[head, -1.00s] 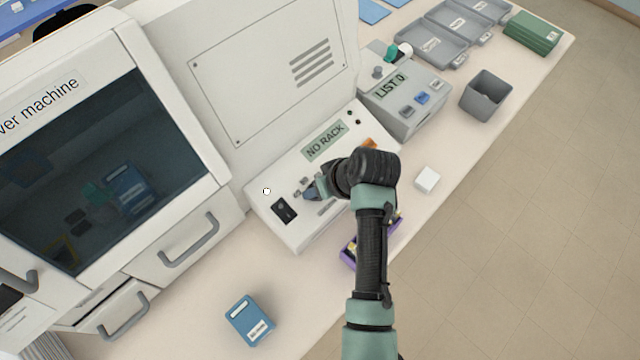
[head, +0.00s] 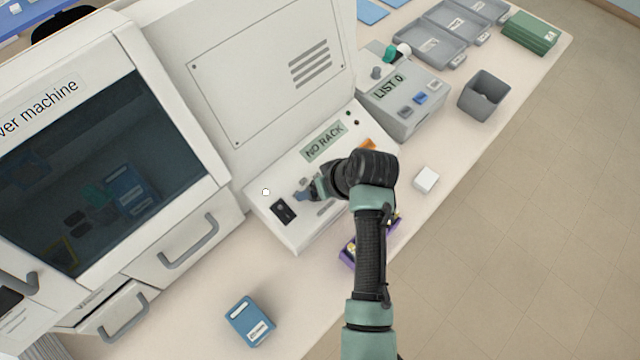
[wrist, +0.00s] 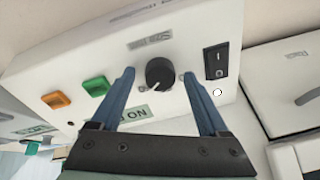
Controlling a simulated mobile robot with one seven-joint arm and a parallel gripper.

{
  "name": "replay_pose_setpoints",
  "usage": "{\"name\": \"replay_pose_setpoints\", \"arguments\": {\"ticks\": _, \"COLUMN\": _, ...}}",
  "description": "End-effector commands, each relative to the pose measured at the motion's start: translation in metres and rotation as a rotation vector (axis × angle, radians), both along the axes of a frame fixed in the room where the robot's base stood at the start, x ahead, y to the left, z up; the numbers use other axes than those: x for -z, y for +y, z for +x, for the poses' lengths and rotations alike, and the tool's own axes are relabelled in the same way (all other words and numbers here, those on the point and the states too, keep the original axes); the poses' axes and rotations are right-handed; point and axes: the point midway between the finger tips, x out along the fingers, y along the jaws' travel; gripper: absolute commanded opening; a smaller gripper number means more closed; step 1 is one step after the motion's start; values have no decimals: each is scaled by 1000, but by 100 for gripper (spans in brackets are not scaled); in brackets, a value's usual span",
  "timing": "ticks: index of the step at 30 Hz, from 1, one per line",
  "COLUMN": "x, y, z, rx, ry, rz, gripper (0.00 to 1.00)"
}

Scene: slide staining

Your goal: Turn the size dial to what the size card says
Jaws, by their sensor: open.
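The size dial, a round black knob (wrist: 160,73), is on the white control panel in the wrist view. It sits between the two blue fingers of my gripper (wrist: 157,92), which are open with a gap on each side of the knob. In the head view my gripper (head: 306,194) is over the panel, and my arm hides the dial. A small label (wrist: 150,39) lies beside the dial, too small to read surely. The size card cannot be told in either view.
The panel (head: 262,214) carries a black rocker switch (head: 284,210), a "NO RACK" display (head: 324,142), and orange (wrist: 56,100) and green (wrist: 96,86) buttons. A purple tray (head: 347,257), white block (head: 425,179) and blue box (head: 249,321) stand on the bench nearby.

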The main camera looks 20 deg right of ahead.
Motion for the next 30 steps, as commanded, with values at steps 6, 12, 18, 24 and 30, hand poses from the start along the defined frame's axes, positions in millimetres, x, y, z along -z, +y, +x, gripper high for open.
{"name": "replay_pose_setpoints", "arguments": {"ticks": 6, "x": -12, "y": -3, "z": -5, "rx": 1, "ry": -2, "rz": -1, "gripper": 78}}
{"name": "replay_pose_setpoints", "arguments": {"ticks": 12, "x": -44, "y": -9, "z": -21, "rx": 2, "ry": -4, "rz": -3, "gripper": 78}}
{"name": "replay_pose_setpoints", "arguments": {"ticks": 18, "x": -83, "y": -17, "z": -38, "rx": 2, "ry": -7, "rz": -3, "gripper": 78}}
{"name": "replay_pose_setpoints", "arguments": {"ticks": 24, "x": -108, "y": -21, "z": -50, "rx": 2, "ry": -3, "rz": -1, "gripper": 78}}
{"name": "replay_pose_setpoints", "arguments": {"ticks": 30, "x": -116, "y": -22, "z": -54, "rx": 0, "ry": -1, "rz": 0, "gripper": 78}}
